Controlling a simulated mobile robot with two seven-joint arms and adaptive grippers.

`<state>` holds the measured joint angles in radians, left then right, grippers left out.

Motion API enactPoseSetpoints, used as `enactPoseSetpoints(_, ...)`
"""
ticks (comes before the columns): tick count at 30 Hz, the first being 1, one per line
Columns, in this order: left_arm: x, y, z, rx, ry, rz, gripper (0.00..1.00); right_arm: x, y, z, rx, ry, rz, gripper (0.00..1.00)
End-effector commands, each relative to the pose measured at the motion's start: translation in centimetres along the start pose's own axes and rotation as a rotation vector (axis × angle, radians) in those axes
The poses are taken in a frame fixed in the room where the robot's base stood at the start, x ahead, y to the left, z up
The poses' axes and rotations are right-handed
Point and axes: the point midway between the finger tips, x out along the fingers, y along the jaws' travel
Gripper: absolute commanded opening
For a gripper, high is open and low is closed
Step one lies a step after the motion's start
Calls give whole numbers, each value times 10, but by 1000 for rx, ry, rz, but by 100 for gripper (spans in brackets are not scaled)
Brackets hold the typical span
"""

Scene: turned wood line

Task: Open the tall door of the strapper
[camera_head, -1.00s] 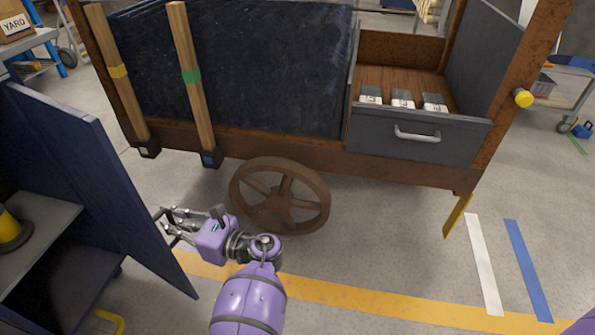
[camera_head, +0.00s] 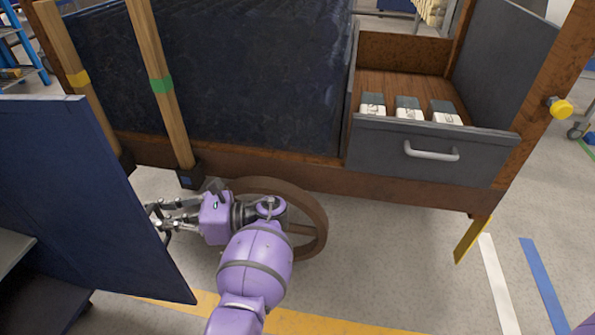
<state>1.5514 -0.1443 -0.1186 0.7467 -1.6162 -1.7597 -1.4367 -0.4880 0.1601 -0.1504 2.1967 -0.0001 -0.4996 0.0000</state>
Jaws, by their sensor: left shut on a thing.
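The tall door (camera_head: 85,190) of the strapper is a dark blue panel at the left, standing swung open. Behind its near side, part of a grey shelf (camera_head: 14,245) inside the cabinet shows. My left gripper (camera_head: 160,216) is at the door's far face, by its free edge, with its fingertips partly hidden behind the panel. It is shut on the door's handle, which the panel mostly hides. My right gripper is out of view.
A wooden cart with a dark panel (camera_head: 240,75) and a spoked wheel (camera_head: 312,215) stands just beyond my left arm. A yellow floor line (camera_head: 310,323) crosses the clear floor in front.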

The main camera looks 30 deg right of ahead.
Motion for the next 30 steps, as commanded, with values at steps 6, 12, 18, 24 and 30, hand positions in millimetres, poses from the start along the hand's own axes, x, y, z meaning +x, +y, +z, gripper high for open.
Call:
enactPoseSetpoints(6, -2, 0, -3, 7, 7, 1, 0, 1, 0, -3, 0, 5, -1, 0)
enactPoseSetpoints(12, -1, 0, -3, 7, 7, 0, 14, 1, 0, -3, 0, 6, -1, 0)
enactPoseSetpoints(18, 0, 0, -1, 4, 4, 1, 19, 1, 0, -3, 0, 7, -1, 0)
enactPoseSetpoints(24, -4, 0, -1, 3, 3, 1, 19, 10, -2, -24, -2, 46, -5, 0)
enactPoseSetpoints(30, -33, -1, 0, 3, 4, -3, 19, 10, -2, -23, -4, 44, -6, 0)
